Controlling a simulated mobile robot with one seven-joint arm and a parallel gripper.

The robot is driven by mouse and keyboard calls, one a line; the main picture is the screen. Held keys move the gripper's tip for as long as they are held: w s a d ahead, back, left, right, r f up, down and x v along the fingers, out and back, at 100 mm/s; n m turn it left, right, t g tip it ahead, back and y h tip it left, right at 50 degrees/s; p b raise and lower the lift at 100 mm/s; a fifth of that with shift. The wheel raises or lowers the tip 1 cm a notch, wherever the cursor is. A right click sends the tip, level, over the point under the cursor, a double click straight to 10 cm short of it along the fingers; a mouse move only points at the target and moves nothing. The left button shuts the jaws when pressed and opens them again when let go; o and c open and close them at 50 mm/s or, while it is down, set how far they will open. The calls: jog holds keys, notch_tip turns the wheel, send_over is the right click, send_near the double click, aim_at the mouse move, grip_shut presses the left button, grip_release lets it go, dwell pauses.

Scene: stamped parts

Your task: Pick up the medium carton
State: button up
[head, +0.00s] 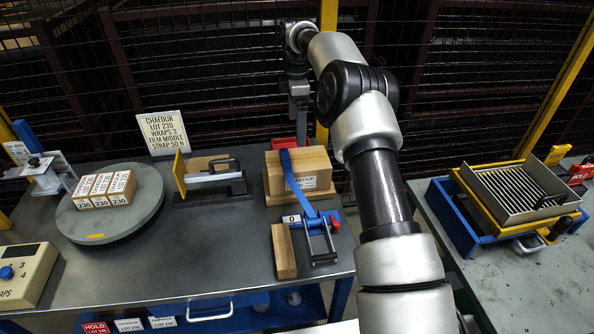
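A brown carton (314,172) with a white label and a blue strap over it stands on a wooden base near the middle of the bench. Three smaller cartons (103,187), marked 230, stand side by side on the round grey turntable (145,206) at the left. No carton is marked medium, so I cannot tell for sure which one is meant. My gripper (299,112) hangs pointing down behind the strapped carton, apart from the turntable cartons. Its fingertips are small and dark, and their opening cannot be made out.
A strap tool with a blue handle (313,222) and a wooden block (284,251) lie before the strapped carton. A clamp-like fixture (212,179) stands left of it. A sign (162,133) stands behind. A slatted metal tray (518,190) sits on the right bench.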

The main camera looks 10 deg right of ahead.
aim_at(298, 159)
notch_tip(298, 159, down, 11)
jog(key=shift+b, duration=0.65)
jog(key=shift+d+f, duration=0.15)
jog(key=shift+f, duration=2.55)
jog(key=c, duration=1.4)
jog(key=shift+r, duration=0.2)
jog(key=c, duration=0.4)
jog(key=shift+o, duration=0.2)
